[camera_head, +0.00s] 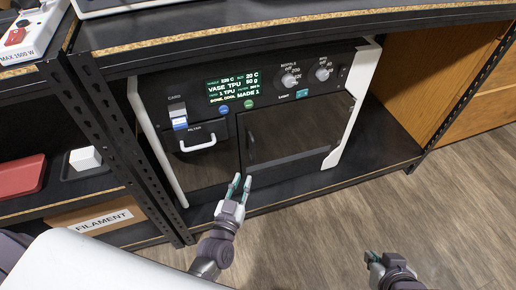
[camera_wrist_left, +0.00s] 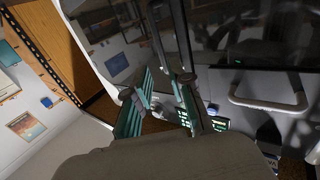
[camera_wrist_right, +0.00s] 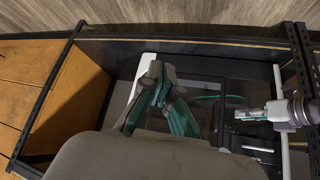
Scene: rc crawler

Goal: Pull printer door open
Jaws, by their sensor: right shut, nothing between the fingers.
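The printer (camera_head: 210,60) stands on a black shelf, with a dark glossy door (camera_head: 300,130) at its lower right. The door looks closed. A slim dark upright handle (camera_head: 250,138) is near the door's left edge; a dark bar, likely this handle, also shows in the left wrist view (camera_wrist_left: 158,40). My left gripper (camera_head: 240,184) is in front of the door's lower left, below the handle. Its fingers (camera_wrist_left: 163,85) are parted and empty, close to the bar; I cannot tell if they touch it. My right gripper (camera_head: 374,258) is shut and empty over the floor, to the right.
A white-handled filament drawer (camera_head: 197,143) is left of the door. Black shelf posts (camera_head: 130,150) stand beside the printer. A filament box (camera_head: 95,217) and a red tray (camera_head: 20,174) are on the left shelves. The wooden floor (camera_head: 420,200) is clear at right.

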